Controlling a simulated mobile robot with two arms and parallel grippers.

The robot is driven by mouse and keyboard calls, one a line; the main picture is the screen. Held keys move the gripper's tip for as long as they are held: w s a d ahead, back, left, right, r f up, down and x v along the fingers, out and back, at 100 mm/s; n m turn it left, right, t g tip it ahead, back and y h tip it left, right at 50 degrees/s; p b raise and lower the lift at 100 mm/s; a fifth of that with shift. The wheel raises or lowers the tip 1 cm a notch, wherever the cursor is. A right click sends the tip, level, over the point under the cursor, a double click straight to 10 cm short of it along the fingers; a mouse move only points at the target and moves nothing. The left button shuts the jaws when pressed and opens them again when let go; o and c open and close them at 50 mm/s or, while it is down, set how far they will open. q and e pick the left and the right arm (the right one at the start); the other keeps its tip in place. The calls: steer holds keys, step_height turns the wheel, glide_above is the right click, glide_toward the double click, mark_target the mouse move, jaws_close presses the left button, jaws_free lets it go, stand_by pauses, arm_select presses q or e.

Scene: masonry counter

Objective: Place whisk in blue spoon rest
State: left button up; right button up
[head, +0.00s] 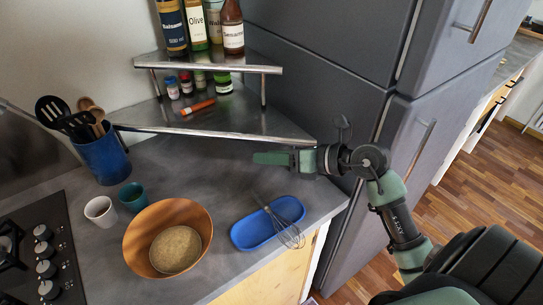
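The blue spoon rest (248,234) is a long oval dish on the grey counter near its front edge. The whisk (288,233) lies crosswise over it. Its handle end sticks out past the far rim and its wire loops reach past the near rim. I cannot tell whether it touches the bottom of the dish. My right gripper (256,158) is beyond the spoon rest, in front of the corner shelf, with its green fingers pointing left. It is apart from the whisk. The fingers overlap from this side, so their opening does not show. My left gripper is out of view.
An orange bowl (138,246), a white cup (101,212), a teal cup (132,196) and a blue utensil crock (104,158) stand left. A two-tier corner shelf (220,125) holds bottles and jars. A grey fridge (330,105) stands right; a stove (65,250) is lower left.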

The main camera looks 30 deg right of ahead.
steer(key=b+v, duration=0.3)
steer(key=v, duration=0.9)
steer(key=shift+r, duration=0.2)
